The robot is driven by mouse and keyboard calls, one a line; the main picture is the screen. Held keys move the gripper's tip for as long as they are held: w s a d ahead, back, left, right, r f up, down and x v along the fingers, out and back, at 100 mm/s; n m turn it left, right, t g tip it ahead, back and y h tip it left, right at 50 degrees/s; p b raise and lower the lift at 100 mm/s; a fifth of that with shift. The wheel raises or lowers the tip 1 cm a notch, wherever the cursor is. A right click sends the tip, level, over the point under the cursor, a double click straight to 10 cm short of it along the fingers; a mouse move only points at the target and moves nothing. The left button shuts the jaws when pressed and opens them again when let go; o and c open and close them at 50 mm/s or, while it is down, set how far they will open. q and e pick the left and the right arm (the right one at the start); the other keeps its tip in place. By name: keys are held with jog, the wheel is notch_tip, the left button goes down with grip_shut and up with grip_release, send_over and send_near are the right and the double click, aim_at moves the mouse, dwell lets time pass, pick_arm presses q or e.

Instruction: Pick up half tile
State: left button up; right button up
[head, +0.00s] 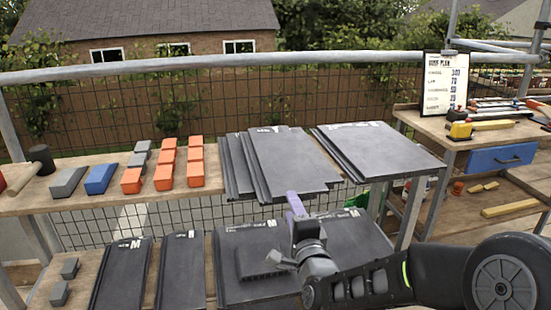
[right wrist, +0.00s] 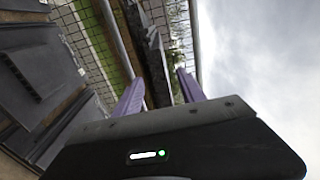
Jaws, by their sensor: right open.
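Two narrow dark tiles, (head: 121,275) and (head: 180,272), lie side by side on the lower bench; their width suggests half tiles. Wider dark tiles (head: 285,158) overlap in a stack on the upper bench, with a narrow strip of tile showing at its left side (head: 236,165). My right gripper (head: 292,200) has purple fingers and is at the front edge of this stack. In the right wrist view its fingers (right wrist: 158,88) are apart, with a dark slab edge (right wrist: 155,62) seen between them; I cannot tell whether they touch it. My left gripper is out of view.
Another tile stack (head: 378,148) lies to the right, and more wide tiles (head: 250,262) lie below my arm. Orange blocks (head: 163,177), a blue block (head: 101,179) and a mallet (head: 41,158) are at left. A mesh fence with a rail (head: 200,66) stands behind.

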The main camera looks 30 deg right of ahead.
aim_at(287, 188)
jog(key=shift+x, duration=1.15)
jog(key=shift+x, duration=2.65)
jog(key=shift+s+d+f, duration=0.15)
jog(key=shift+d, duration=0.05)
grip_shut()
